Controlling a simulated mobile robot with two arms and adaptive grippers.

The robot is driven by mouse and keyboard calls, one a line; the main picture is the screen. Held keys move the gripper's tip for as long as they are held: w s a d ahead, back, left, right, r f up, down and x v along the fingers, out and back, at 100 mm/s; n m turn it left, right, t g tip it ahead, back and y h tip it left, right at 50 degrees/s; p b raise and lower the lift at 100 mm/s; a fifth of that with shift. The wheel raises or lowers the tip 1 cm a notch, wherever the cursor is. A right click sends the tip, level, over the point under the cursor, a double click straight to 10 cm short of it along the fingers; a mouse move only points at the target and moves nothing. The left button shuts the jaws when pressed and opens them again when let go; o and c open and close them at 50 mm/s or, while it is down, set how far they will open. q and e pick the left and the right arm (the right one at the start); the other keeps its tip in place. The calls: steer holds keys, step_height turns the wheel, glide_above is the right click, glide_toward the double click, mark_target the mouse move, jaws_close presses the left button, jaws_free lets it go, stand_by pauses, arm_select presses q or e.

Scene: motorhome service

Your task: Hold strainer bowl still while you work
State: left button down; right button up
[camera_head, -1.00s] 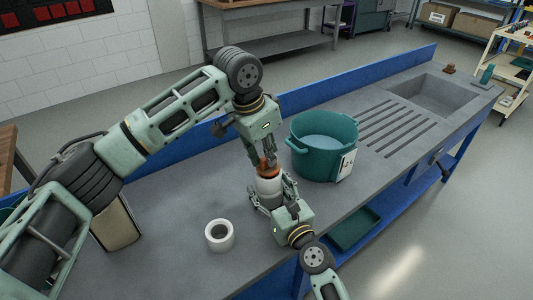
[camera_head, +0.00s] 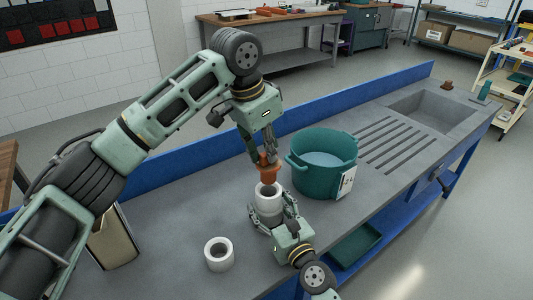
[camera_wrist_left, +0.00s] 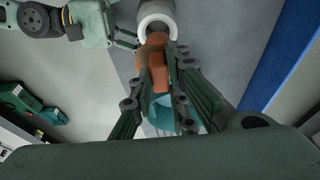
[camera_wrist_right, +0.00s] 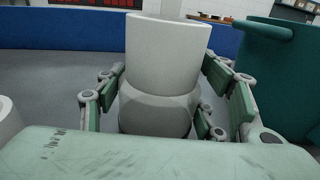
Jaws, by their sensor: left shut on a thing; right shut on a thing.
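The strainer bowl (camera_head: 268,208), a pale grey-white cylinder with an open top, stands upright on the grey bench. My right gripper (camera_head: 266,214) is shut around it; in the right wrist view the bowl (camera_wrist_right: 165,70) sits between the fingers. My left gripper (camera_head: 267,155) points down and is shut on an orange-brown part (camera_head: 268,172). This part is just above the bowl's open mouth; whether its lower end is still inside the rim is hard to tell. The left wrist view shows the orange part (camera_wrist_left: 153,62) between the fingers, with the bowl's rim (camera_wrist_left: 157,15) beyond.
A teal bucket (camera_head: 320,175) with a white tag stands close to the right of the bowl. A beige container (camera_head: 112,238) stands further left. The sink (camera_head: 435,112) and draining grooves are at the right.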

steer(key=shift+f, duration=0.1)
steer(key=o, duration=1.4)
